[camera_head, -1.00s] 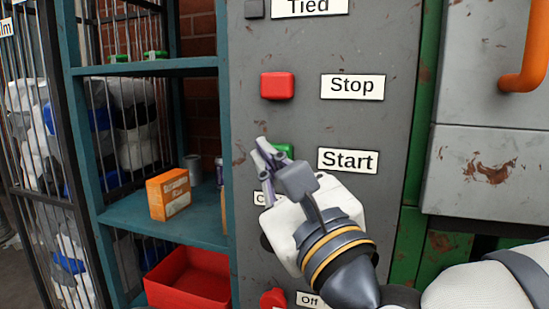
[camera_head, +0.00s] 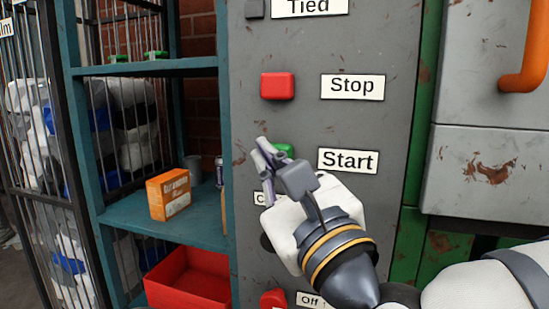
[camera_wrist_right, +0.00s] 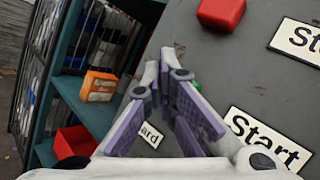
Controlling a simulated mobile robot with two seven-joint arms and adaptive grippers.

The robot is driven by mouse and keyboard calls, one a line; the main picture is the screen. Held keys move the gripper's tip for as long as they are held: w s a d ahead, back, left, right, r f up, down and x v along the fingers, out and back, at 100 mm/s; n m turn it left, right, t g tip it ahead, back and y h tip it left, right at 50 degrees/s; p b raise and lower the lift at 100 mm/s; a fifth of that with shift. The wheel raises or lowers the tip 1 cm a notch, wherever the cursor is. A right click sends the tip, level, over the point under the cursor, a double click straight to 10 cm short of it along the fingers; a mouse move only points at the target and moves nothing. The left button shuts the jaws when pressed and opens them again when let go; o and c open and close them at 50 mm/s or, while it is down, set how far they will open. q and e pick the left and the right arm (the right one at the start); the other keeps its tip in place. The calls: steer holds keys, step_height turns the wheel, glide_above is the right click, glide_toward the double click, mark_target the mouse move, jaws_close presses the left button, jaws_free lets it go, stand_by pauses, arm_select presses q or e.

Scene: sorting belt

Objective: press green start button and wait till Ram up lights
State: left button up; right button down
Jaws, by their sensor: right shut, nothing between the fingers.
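The green start button (camera_head: 284,151) is on a grey panel (camera_head: 395,60), left of the "Start" label (camera_head: 347,161). It is partly hidden behind my right gripper (camera_head: 263,153), whose fingers are shut and empty at the button's left edge. I cannot tell whether they touch it. In the right wrist view, the finger ends (camera_wrist_right: 170,78) meet near the panel and a sliver of green (camera_wrist_right: 196,88) shows beside them. No "Ram up" light is in view. My left gripper is not in view.
A red button (camera_head: 277,86) beside a "Stop" label (camera_head: 352,86) is above. A dark square (camera_head: 254,9) sits by the "Tied" label. A red knob (camera_head: 273,299) is below. Teal shelves (camera_head: 150,222) on the left hold an orange box (camera_head: 169,195) and a red bin (camera_head: 190,285).

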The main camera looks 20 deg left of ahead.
steer(key=shift+w, duration=0.35)
